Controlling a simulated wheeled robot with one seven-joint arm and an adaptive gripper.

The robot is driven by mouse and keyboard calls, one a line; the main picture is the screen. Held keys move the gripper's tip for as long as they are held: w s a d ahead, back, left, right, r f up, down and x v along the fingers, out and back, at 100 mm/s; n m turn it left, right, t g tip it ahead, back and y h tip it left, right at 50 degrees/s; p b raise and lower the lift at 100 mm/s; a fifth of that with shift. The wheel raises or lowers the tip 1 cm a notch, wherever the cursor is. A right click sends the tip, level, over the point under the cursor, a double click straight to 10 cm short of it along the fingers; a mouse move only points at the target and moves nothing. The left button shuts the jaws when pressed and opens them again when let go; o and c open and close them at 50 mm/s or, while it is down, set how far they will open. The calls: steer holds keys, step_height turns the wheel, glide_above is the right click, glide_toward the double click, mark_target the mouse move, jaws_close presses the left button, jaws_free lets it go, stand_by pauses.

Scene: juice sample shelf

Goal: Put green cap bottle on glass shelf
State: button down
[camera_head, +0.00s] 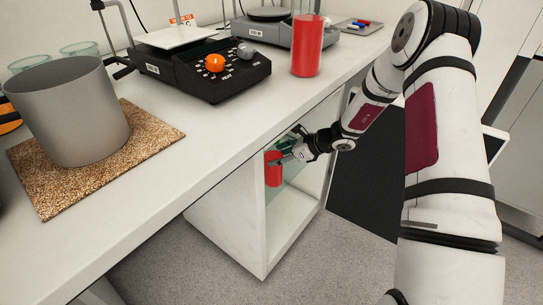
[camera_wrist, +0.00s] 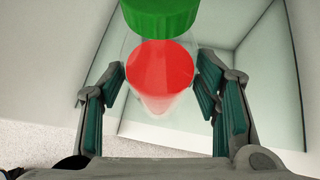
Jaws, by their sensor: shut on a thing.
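The green cap bottle (camera_wrist: 160,62) fills the top middle of the wrist view, with its green cap (camera_wrist: 160,14) and red juice showing through clear walls. My gripper (camera_wrist: 161,80) is shut on it, one teal-padded finger on each side. In the head view, the red bottle (camera_head: 273,170) looks roughly upright at the opening of the white cabinet, with my gripper (camera_head: 285,156) at its right. A pale greenish glass shelf (camera_head: 293,171) shows inside the cabinet, partly hidden by the bottle and gripper. I cannot tell whether the bottle touches the shelf.
The white cabinet (camera_head: 231,229) stands under the countertop (camera_head: 205,133), whose edge runs just above my gripper. The cabinet's lower space looks empty.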

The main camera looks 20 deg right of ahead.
steer(key=shift+w+a, duration=0.95)
steer(key=shift+a, duration=0.2)
steer(key=shift+w+f+b, duration=0.1)
steer(key=shift+f+b, duration=0.15)
steer(key=shift+b, duration=0.3)
steer(key=shift+f, duration=0.2)
steer(key=c, duration=0.6)
jaws_free()
steer(key=shift+o, duration=0.2)
steer(key=shift+r, duration=0.15)
steer(key=s+d+p, duration=0.3)
steer(key=s+d, duration=0.6)
steer(key=shift+d+r, duration=0.3)
steer(key=shift+r, duration=0.05)
